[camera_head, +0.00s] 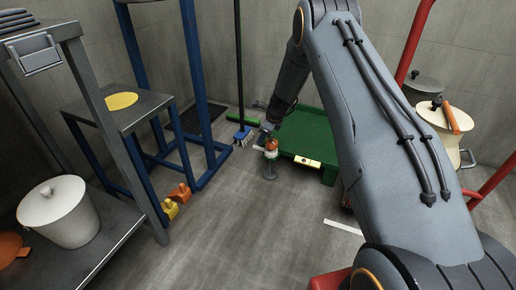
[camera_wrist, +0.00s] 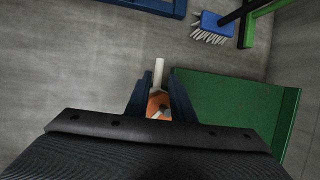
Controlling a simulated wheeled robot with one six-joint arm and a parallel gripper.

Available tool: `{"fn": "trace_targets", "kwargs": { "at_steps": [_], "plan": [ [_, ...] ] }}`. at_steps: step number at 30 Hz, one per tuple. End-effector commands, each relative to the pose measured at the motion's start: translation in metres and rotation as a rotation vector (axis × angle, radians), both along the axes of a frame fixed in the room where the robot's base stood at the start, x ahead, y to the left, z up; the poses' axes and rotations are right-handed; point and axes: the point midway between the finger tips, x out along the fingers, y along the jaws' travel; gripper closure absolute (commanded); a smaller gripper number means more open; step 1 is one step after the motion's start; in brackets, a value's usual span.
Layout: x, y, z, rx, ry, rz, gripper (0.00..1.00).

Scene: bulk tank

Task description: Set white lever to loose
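The white lever (camera_wrist: 159,72) shows in the wrist view as a short pale bar sticking out past my fingertips. It joins an orange and white body (camera_wrist: 158,103) that lies between and beneath my fingers. In the head view this body is a small orange and white valve (camera_head: 271,147) on a grey post standing on the floor; the lever seems to be a small pale stub (camera_head: 258,148) on its left. My gripper (camera_wrist: 161,82) is open, pointing down over the valve, one finger on each side with gaps. I cannot tell whether it touches the valve.
A green platform (camera_head: 310,137) stands just right of and behind the valve. A blue brush (camera_head: 243,135) stands behind it. A blue frame (camera_head: 205,120) and a grey shelf with a white pot (camera_head: 58,210) are at the left. Floor in front of the post is clear.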

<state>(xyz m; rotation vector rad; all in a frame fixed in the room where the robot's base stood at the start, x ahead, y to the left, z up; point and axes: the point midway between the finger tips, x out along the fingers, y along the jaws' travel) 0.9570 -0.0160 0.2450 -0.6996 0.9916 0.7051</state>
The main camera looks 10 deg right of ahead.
Motion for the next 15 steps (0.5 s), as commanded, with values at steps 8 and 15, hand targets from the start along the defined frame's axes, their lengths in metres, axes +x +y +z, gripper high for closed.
{"fn": "trace_targets", "kwargs": {
  "at_steps": [8,15],
  "plan": [
    [0.015,0.01,-0.043,0.0,0.003,0.003,0.78],
    [0.023,0.013,-0.059,-0.001,0.002,0.003,0.78]
  ]
}}
